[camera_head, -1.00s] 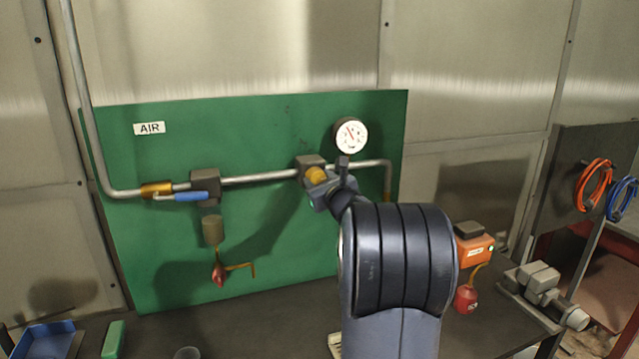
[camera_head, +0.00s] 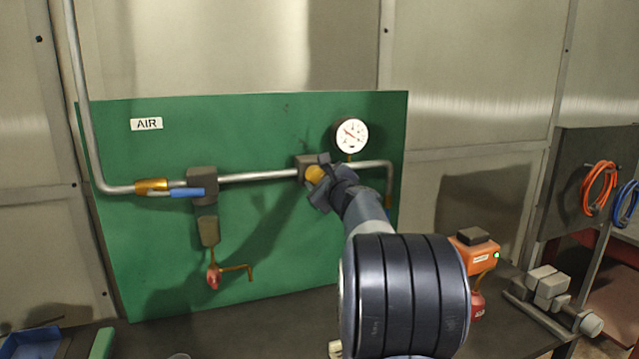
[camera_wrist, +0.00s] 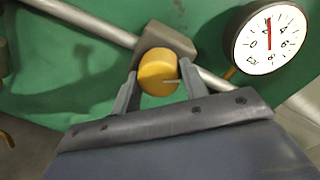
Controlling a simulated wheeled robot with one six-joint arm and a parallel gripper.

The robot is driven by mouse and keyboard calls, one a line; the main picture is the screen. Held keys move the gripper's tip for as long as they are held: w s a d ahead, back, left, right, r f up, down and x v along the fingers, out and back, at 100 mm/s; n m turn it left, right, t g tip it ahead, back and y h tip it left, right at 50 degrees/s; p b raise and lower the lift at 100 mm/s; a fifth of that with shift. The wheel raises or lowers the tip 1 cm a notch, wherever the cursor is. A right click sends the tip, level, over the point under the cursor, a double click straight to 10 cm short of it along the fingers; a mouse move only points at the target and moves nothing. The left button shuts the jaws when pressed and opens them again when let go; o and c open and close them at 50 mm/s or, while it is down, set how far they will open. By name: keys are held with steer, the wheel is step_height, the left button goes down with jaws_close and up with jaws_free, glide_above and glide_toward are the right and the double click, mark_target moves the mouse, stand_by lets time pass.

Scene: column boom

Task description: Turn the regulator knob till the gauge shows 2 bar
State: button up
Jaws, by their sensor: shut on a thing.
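The yellow regulator knob (camera_head: 315,174) sits on the front of a dark grey regulator body (camera_head: 307,161) in the pipe. The round white gauge (camera_head: 350,135) is above and right of the knob. Its red needle points to the upper left in the head view and nearly straight up on the tilted gauge (camera_wrist: 267,42) in the wrist view. I cannot read an exact value.
A blue-handled valve (camera_head: 188,192) is on the pipe at left, with a hanging filter bowl (camera_head: 209,231) and red drain part (camera_head: 213,278) below.

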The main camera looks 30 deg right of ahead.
stand_by(0.3)
steer(key=o, duration=1)
steer(key=shift+s, duration=0.1)
steer(key=b+v, duration=0.2)
steer(key=v, duration=0.8)
steer(key=shift+s+a+b, duration=0.1)
steer(key=shift+s+b, duration=0.2)
steer(key=p+x, duration=0.2)
steer(key=x, duration=0.9)
steer(key=shift+p, duration=0.35)
steer(key=shift+s, duration=0.1)
